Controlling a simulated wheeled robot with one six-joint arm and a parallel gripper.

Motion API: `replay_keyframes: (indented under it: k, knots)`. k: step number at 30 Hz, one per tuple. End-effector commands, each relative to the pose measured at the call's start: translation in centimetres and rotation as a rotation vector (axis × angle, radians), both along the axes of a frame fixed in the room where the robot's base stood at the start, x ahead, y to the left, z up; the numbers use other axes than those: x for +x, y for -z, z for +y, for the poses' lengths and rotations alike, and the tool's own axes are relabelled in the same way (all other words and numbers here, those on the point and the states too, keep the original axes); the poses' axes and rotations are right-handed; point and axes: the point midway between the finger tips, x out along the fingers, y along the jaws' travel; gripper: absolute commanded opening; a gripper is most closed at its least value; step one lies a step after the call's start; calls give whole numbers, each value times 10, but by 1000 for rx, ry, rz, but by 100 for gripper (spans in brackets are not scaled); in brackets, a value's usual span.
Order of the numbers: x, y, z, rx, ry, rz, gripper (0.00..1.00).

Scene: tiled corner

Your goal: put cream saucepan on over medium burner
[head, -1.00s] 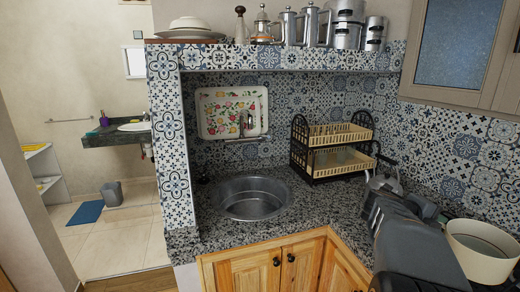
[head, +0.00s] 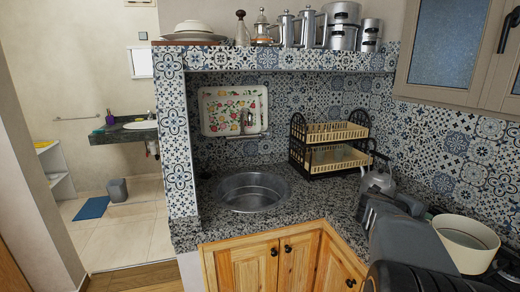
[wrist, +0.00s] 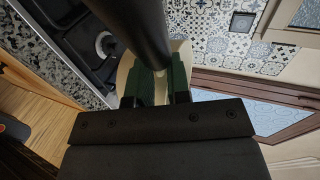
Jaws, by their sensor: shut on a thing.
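The cream saucepan (head: 468,240) shows at the right of the head view, upright, with its pale open inside visible and my dark arm in front of its left side. In the wrist view, cream parts of the saucepan (wrist: 126,72) show behind and between the green fingers of my gripper (wrist: 160,88). The gripper is shut on the saucepan; the exact place of the grip is partly hidden. A dark round bar crosses above the fingers. A burner (wrist: 105,45) on the dark stove (wrist: 75,22) shows at upper left of the wrist view; I cannot tell its size class.
A metal kettle (head: 377,181) stands at the back beside my arm. A black dish rack (head: 330,148) with cream trays is in the corner. The sink (head: 252,192) is left. The granite counter (head: 315,205) is clear between them.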

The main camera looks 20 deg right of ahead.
Motion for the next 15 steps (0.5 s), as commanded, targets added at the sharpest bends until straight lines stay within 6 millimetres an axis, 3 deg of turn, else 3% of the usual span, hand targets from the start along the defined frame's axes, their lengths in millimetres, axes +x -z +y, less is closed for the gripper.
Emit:
replay_keyframes:
  k: [8,15]
  knots:
    - [49,24,30,-3,-186,3,0]
    - [97,52,73,-3,-386,3,0]
